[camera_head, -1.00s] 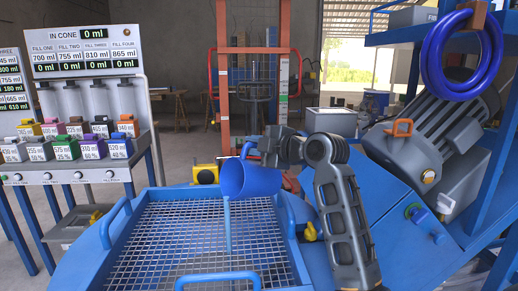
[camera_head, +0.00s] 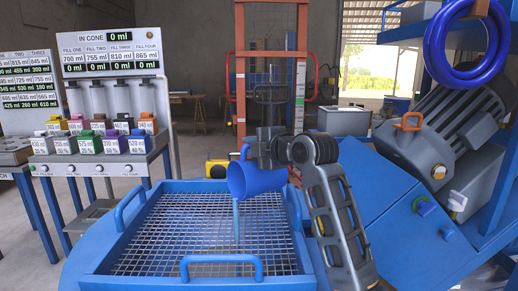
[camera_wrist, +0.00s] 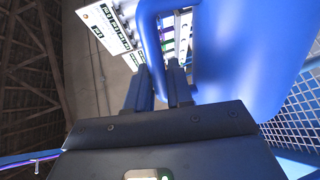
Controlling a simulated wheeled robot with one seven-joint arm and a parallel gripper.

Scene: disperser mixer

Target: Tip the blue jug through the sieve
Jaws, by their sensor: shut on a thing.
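The blue jug (camera_head: 262,180) is tilted well over above the sieve, its mouth low at the left. A thin blue stream (camera_head: 236,222) runs from its lip down onto the mesh. The sieve (camera_head: 178,278) is a blue square frame with wire mesh and blue handles. My gripper (camera_head: 248,152) is above the jug, shut on its handle. In the wrist view my two dark fingers (camera_wrist: 163,88) close on the handle (camera_wrist: 149,32), and the jug's body (camera_wrist: 245,50) fills the upper right. The inside of the jug is hidden.
A dispenser stand (camera_head: 112,62) with a cone display reading 0 ml and coloured boxes is at the left. A grey motor (camera_head: 425,145) and a blue cabinet (camera_head: 385,215) are at the right. A coiled blue hose (camera_head: 465,45) hangs upper right.

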